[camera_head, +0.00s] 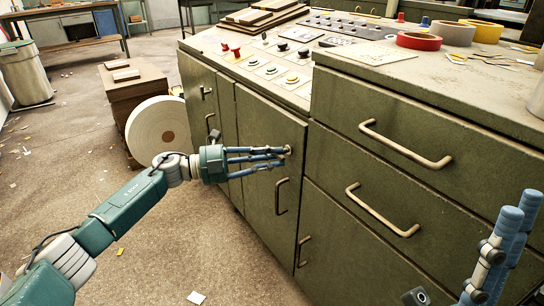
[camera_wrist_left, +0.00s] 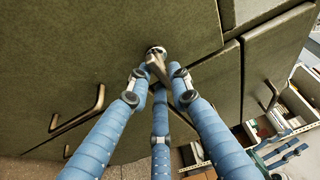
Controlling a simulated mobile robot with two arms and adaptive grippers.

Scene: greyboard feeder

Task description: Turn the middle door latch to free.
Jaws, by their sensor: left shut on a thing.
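The middle door (camera_head: 261,150) is a green cabinet door with a vertical bar handle (camera_head: 281,196) at its right side. The latch (camera_head: 288,150) is a small metal knob near the door's upper right edge. It also shows in the left wrist view (camera_wrist_left: 157,54), between the fingertips. My left gripper (camera_head: 283,155) reaches in from the left and is shut on the latch; its blue fingers partly hide it, so I cannot read its turn position. My right gripper (camera_head: 490,255) shows only in part at the lower right, away from the cabinet latch.
Drawers with bar handles (camera_head: 404,150) stand right of the door. A sloped control panel (camera_head: 270,65) with buttons lies above it. A large paper roll (camera_head: 158,131) and a brown box (camera_head: 135,85) stand on the floor at left. The floor before the doors is mostly clear.

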